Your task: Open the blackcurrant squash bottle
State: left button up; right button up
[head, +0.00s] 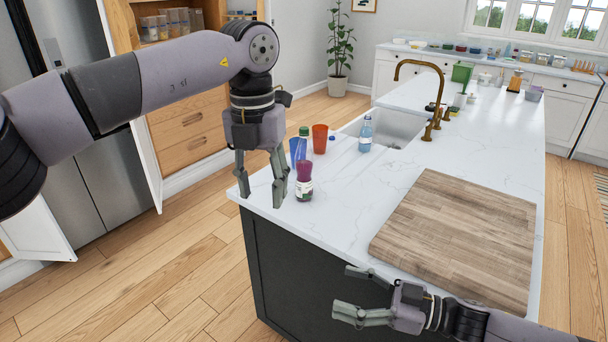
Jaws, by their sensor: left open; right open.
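The cap appears to be on the bottle. My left gripper (260,192) is open and points down just left of the bottle, its fingers near the bottle's side. I cannot tell whether a finger touches it. My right gripper (345,290) is open and empty, low in front of the island's near edge, below the wooden board.
An orange cup (320,139), a blue cup (297,150) and a blue bottle (366,134) stand behind the squash bottle. A large wooden board (455,235) covers the right front. A sink (395,128) with a brass tap (437,85) lies behind. Worktop between bottle and board is clear.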

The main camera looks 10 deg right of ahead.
aim_at(304, 158)
jog(key=i+l, duration=0.25)
jog(key=i, duration=0.25)
jog(key=i+l, duration=0.2)
jog(key=i, duration=0.25)
jog(key=i+l, duration=0.25)
jog(key=i, duration=0.25)
